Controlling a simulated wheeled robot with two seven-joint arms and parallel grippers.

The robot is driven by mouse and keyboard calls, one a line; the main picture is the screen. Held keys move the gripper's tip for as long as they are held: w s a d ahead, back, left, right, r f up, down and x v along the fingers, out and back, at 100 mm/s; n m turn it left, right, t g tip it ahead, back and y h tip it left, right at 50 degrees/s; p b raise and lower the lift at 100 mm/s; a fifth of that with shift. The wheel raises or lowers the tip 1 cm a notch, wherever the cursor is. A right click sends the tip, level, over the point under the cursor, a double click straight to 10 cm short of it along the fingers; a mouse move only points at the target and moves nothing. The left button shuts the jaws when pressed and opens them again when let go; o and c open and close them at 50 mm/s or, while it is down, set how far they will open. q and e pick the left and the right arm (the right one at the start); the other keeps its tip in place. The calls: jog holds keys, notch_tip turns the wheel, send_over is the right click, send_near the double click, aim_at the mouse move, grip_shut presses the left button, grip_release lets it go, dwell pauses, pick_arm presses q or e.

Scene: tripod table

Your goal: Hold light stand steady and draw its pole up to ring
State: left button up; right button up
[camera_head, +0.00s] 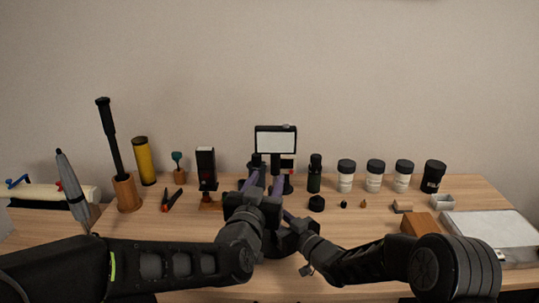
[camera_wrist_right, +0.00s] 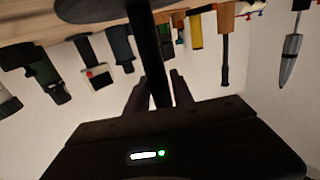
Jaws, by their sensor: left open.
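The light stand has a rectangular panel (camera_head: 276,140) with a pale face and dark frame, upright at the middle of the table in the head view. Its lower part is mostly hidden behind my arms. My left gripper (camera_head: 264,184) is open, its purple fingers pointing at the area below the panel. My right gripper (camera_head: 288,214) is low beside it, partly hidden. In the right wrist view, the dark pole (camera_wrist_right: 152,50) runs between the fingers of the right gripper (camera_wrist_right: 158,84), with a small gap visible at one side. A dark round base (camera_wrist_right: 92,9) shows there. I cannot make out the ring.
On the left stand a black-handled tool (camera_head: 109,135) in a wooden holder, a yellow cylinder (camera_head: 144,161) and red-black pliers (camera_head: 171,200). On the right are several white-labelled jars (camera_head: 375,176), a wooden block (camera_head: 419,223) and a pale tray (camera_head: 490,238).

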jog(key=o, duration=0.4)
jog(key=v, duration=1.2)
jog(key=shift+r, duration=0.1)
